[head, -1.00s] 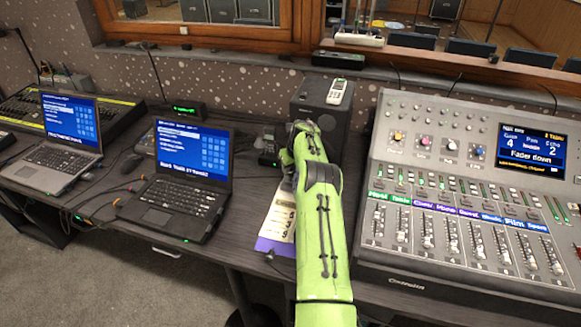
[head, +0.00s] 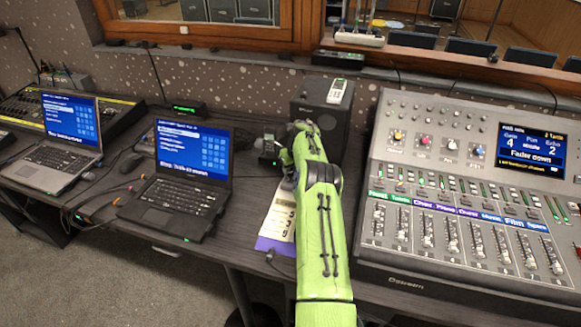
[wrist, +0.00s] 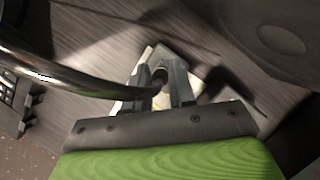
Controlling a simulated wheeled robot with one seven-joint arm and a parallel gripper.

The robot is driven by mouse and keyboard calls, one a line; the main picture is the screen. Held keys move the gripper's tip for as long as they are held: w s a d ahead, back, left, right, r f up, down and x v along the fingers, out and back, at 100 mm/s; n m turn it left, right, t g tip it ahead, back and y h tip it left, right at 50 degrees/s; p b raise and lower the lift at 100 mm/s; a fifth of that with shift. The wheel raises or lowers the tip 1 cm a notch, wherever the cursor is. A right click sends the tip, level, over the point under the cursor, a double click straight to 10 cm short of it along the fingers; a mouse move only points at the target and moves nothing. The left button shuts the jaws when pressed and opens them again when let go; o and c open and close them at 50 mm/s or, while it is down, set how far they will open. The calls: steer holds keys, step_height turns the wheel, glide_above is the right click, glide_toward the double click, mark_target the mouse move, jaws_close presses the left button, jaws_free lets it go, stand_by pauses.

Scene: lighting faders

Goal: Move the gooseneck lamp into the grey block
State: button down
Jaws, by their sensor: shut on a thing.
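In the wrist view, my gripper (wrist: 160,92) is shut on the end of a shiny curved metal tube, which looks like the gooseneck lamp (wrist: 62,75). The tube sweeps in from the left edge to the fingers. Just beyond the fingertips is a pale and grey shape (wrist: 186,62); I cannot tell whether it is the grey block or whether the lamp touches it. In the head view, my green arm reaches over the desk and hides the fingers and what they hold.
The mixing desk (head: 440,282) stands right of my arm. A dark box (head: 312,112) with a white handset (head: 337,92) on it stands behind. An open laptop (head: 185,185) and a small dark device (head: 268,150) are on the left. A paper sheet (head: 278,220) lies beside my arm.

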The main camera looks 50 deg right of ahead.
steer(key=shift+f+b, duration=0.35)
steer(key=shift+f, duration=0.6)
stand_by(2.5)
steer(key=c, duration=0.9)
jaws_free()
steer(key=shift+o, duration=0.2)
steer(key=p+v, duration=0.1)
steer(key=v, duration=1.5)
steer(key=shift+w, duration=0.1)
